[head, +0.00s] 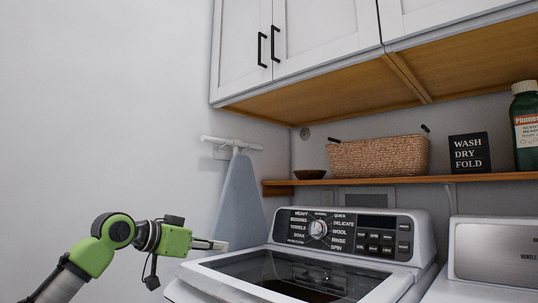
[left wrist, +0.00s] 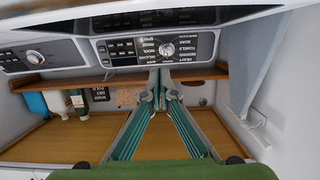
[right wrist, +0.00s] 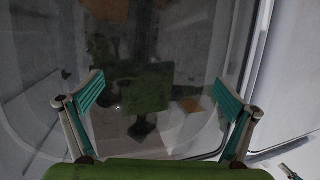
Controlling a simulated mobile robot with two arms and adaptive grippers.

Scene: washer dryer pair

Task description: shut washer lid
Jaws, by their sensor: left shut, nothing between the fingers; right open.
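The white washer (head: 420,245) stands at the lower middle of the head view, with a dial panel at its back. Its lid (head: 300,272), a dark glass pane in a white frame, lies low over the top. The front edge is cut off, so I cannot tell if it is fully down. My left gripper (head: 222,245) is shut and empty beside the lid's back left corner; its closed fingers show in the left wrist view (left wrist: 160,82). My right gripper (right wrist: 157,82) is open and empty, facing the lid's glass (right wrist: 190,60), which reflects green arm parts.
A second white machine (head: 495,255) stands right of the washer. Above are a wooden shelf (head: 350,181) with a woven basket (head: 378,157), a sign and a green bottle, then white cabinets (head: 330,30). A blue-grey ironing board (head: 240,200) hangs on the wall behind my left gripper.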

